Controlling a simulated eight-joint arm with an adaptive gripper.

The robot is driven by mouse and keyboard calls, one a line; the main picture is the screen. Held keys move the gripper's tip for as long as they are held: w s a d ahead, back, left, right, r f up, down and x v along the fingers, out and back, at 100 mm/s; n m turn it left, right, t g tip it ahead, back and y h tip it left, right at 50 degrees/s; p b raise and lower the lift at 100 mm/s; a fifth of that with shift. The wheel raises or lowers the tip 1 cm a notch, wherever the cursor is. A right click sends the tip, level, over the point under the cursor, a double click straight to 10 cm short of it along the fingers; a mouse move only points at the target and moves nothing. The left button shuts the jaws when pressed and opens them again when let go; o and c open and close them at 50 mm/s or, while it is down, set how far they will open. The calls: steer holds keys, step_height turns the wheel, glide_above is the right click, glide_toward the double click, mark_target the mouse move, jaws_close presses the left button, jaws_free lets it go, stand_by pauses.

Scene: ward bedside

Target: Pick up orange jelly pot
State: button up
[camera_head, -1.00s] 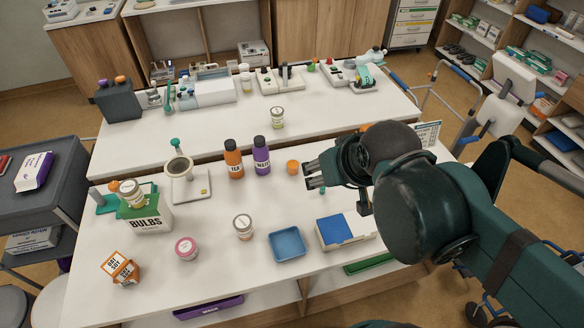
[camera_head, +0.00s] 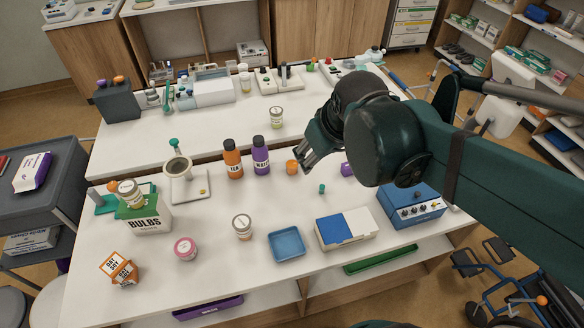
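A small orange pot (camera_head: 292,167), likely the jelly pot, stands upright on the near white table, right of the purple bottle (camera_head: 261,155). My gripper (camera_head: 306,163) is just to the right of the pot and appears above the table, its fingers pointing down and left. The fingertips look close to the pot in the picture, but I cannot tell whether they touch it. The gap between the fingers is too small and dark to read. The pot is mostly unhidden.
An orange bottle (camera_head: 233,158) stands beside the purple one. A small green item (camera_head: 322,188) and a purple item (camera_head: 347,169) lie near the gripper. A blue tray (camera_head: 287,244), a blue-and-white box (camera_head: 347,230) and a blue device (camera_head: 413,206) stand nearer the front.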

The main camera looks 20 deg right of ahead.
steer(key=w+f+n+g, duration=0.2)
steer(key=w+f+n, duration=0.15)
steer(key=w, duration=0.55)
steer(key=n+g+h+b, duration=0.15)
steer(key=n+g, duration=0.25)
steer(key=n, duration=0.5)
glide_above(292, 163)
steer(key=f, duration=2.1)
steer(key=shift+s+a+f, duration=0.1)
steer(key=shift+a+f, duration=0.15)
steer(key=shift+a, duration=0.1)
steer(key=shift+f, duration=0.4)
steer(key=shift+f, duration=0.1)
steer(key=shift+d+f, duration=0.15)
steer(key=shift+f, duration=1.05)
steer(key=shift+w+d+f, duration=0.1)
steer(key=shift+d+f, duration=0.05)
steer(key=shift+f, duration=1.15)
steer(key=shift+w+d+f, duration=0.1)
steer(key=shift+f, duration=1.2)
